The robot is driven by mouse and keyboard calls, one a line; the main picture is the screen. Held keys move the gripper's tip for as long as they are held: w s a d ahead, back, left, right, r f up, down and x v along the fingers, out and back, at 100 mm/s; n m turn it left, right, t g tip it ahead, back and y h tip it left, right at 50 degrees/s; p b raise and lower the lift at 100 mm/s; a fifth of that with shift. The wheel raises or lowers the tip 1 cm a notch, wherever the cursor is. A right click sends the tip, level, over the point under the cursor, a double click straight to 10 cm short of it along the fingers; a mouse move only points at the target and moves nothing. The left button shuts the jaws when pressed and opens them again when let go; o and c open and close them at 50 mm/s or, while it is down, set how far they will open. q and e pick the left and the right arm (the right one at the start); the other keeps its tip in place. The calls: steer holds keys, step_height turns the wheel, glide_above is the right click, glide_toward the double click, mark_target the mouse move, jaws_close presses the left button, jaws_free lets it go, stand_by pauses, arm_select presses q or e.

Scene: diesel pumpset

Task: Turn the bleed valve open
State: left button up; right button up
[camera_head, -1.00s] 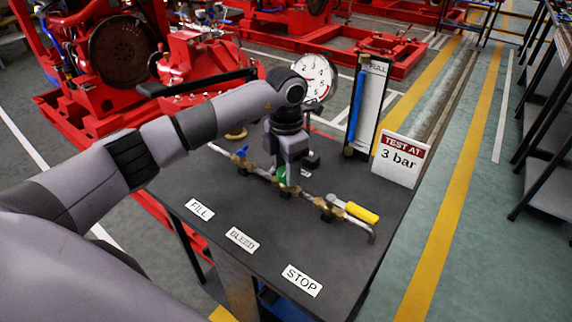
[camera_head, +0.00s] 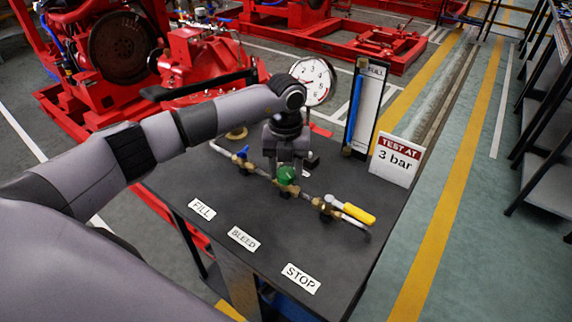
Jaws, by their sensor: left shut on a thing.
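The bleed valve has a green handle (camera_head: 287,175) and sits in the middle of the pipe on the dark bench, in line with the "BLEED" label (camera_head: 243,238). My left gripper (camera_head: 287,168) points down from above and is shut on the green handle; its fingers partly hide it. The handle's exact angle is hard to make out. My right gripper is not in view.
A blue-handled valve (camera_head: 241,153) is to the left on the pipe, and a yellow-handled valve (camera_head: 355,212) to the right. Behind stand a round gauge (camera_head: 313,80), a blue level tube (camera_head: 355,110) and a "TEST AT 3 bar" sign (camera_head: 395,160). The bench front is clear apart from labels.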

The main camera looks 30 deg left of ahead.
mark_target(286, 172)
arm_select(q)
steer(key=n+p, duration=0.1)
steer(key=n, duration=0.3)
steer(key=shift+r+n+p, duration=0.1)
steer(key=shift+n+p, duration=0.95)
steer(key=shift+n, duration=1.25)
steer(key=o, duration=1.1)
steer(key=shift+c, duration=0.2)
step_height(286, 172, up, 7)
steer(key=shift+b, duration=0.35)
